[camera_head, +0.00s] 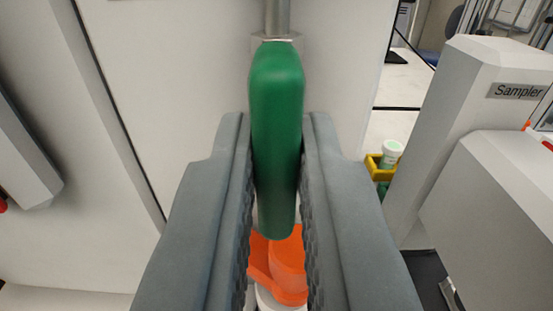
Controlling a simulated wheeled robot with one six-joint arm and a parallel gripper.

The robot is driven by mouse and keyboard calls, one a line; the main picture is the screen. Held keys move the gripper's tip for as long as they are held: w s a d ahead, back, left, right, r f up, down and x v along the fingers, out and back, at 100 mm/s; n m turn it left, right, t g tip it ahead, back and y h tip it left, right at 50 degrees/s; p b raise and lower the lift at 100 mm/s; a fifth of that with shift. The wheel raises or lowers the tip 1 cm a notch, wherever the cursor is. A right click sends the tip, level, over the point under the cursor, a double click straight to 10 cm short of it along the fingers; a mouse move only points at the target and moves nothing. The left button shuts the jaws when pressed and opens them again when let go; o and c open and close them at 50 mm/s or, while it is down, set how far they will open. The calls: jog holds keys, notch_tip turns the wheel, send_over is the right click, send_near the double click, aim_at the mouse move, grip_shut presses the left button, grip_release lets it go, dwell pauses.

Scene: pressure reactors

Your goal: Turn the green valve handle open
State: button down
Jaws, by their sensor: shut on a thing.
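The green valve handle (276,105) hangs from a metal stem (277,18) at the top middle of the head camera view. It points straight down in the picture, in front of a white panel. My gripper (277,130) has one grey finger on each side of the handle and is shut on it. The fingertips reach about the handle's middle, and its lower end lies between the ribbed finger pads.
An orange part (287,265) on a white base shows below the handle, partly hidden by my fingers. At right stand a white housing labelled "Sampler" (518,91) and a yellow holder (376,168) with a white-capped container (391,152). A grey-white unit (25,165) sits at far left.

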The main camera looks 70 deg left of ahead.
jog(key=shift+f, duration=0.15)
jog(key=c, duration=1.5)
grip_release()
jog(key=shift+o, duration=0.2)
jog(key=shift+d, duration=0.15)
jog(key=v, duration=1.7)
jog(key=shift+d, duration=0.1)
jog(key=shift+s, duration=0.15)
